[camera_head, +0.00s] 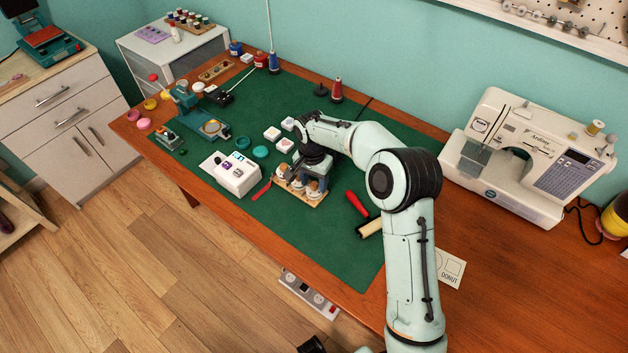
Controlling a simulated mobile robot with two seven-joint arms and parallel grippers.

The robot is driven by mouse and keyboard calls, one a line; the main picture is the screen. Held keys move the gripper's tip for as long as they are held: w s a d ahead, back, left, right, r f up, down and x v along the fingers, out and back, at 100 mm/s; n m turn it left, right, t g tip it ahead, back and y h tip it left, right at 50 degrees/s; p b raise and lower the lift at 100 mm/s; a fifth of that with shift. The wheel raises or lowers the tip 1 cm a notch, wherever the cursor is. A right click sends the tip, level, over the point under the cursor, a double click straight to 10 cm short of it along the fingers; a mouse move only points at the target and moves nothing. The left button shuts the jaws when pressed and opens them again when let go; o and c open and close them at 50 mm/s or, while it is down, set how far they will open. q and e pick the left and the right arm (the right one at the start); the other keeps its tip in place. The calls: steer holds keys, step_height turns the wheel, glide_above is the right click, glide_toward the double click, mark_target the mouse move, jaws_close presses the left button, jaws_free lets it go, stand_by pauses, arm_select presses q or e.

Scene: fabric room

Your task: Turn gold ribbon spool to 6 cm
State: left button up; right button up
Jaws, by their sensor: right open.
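My right gripper (301,178) is over a small wooden stand (290,193) on the green cutting mat (330,232). The stand carries several small spool-like pieces with pale round faces (313,192). The gripper is open, with its fingers down among these pieces and its body hiding the back of the stand. I cannot tell which piece is the gold ribbon spool, or whether the fingers touch one. No scale reading is legible.
A white box with knobs (236,175) stands left of the stand, with a red tool (261,190) between. A red-handled roller (357,204) lies to the right. A white sewing machine (530,150) stands at right. Teal discs (260,152) and white blocks (272,134) are behind.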

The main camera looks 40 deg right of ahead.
jaws_close()
